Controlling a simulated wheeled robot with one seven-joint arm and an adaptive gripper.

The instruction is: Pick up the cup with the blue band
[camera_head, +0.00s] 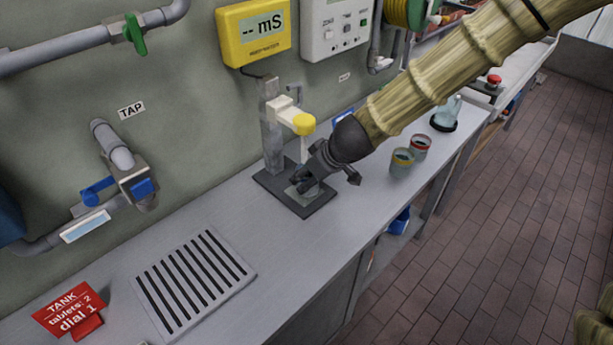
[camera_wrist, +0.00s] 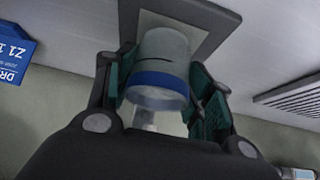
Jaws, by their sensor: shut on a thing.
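The cup with the blue band (camera_wrist: 160,78) is pale and translucent, with the band near its rim. In the wrist view it sits between the two green finger pads of my gripper (camera_wrist: 165,88), which is shut on it. In the head view my gripper (camera_head: 318,178) is low over the dark base plate (camera_head: 307,210) of the grey stand, and its fingers mostly hide the cup. I cannot tell whether the cup rests on the plate or is just above it.
A stand (camera_head: 273,125) with a yellow-tipped arm (camera_head: 304,123) rises right behind my gripper. Two cups, one yellow-banded (camera_head: 402,162) and one red-banded (camera_head: 420,146), stand to the right. A slotted drain (camera_head: 195,278) and red sign (camera_head: 72,312) lie left. The counter between is clear.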

